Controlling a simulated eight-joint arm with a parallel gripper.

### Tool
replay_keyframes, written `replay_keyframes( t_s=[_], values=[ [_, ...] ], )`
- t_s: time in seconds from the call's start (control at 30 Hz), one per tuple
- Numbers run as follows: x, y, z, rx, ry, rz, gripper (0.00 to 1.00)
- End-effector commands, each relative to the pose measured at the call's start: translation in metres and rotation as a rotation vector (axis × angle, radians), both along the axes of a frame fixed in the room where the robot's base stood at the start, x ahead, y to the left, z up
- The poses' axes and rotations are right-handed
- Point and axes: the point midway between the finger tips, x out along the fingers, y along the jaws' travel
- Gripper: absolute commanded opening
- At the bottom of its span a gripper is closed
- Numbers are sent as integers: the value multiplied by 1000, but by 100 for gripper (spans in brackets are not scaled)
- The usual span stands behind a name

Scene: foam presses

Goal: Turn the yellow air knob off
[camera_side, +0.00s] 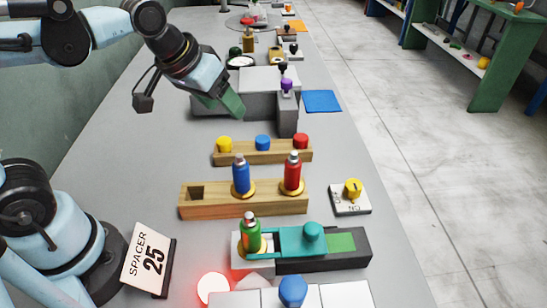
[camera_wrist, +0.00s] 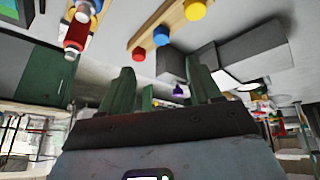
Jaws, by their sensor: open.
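The yellow air knob (camera_side: 353,188) sits on a small white plate (camera_side: 346,208) with dark lettering, at the right edge of the grey table in the side view. Part of the lettering looks like ON along the near edge. I cannot tell clearly which marking the knob points to. My gripper (camera_side: 230,107) is raised over the table, well behind and to the left of the knob, and does not touch it. In the wrist view my gripper (camera_wrist: 163,85) shows its two green fingers apart with nothing held between them. The knob is not seen in the wrist view.
A wooden rack with yellow, blue and red caps (camera_side: 262,155) and a wooden block (camera_side: 220,208) with blue and red bottles stand between. A green bottle (camera_side: 250,233) stands in a press (camera_side: 345,262) in front. A red lamp (camera_side: 212,288) glows. Grey blocks (camera_side: 265,80) are behind.

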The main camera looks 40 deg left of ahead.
Motion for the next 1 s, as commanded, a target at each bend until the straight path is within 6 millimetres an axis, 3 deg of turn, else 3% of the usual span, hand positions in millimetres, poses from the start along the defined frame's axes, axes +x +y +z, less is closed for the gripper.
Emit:
replay_keyframes(
  t_s=[0.2,0.43,0.8,1.0],
  values=[
    [44,-45,24,-74,127,83,63],
    [82,-99,29,-114,261,188,63],
    [118,-196,4,-103,447,378,63],
    [120,-229,-12,-81,498,453,63]
  ],
)
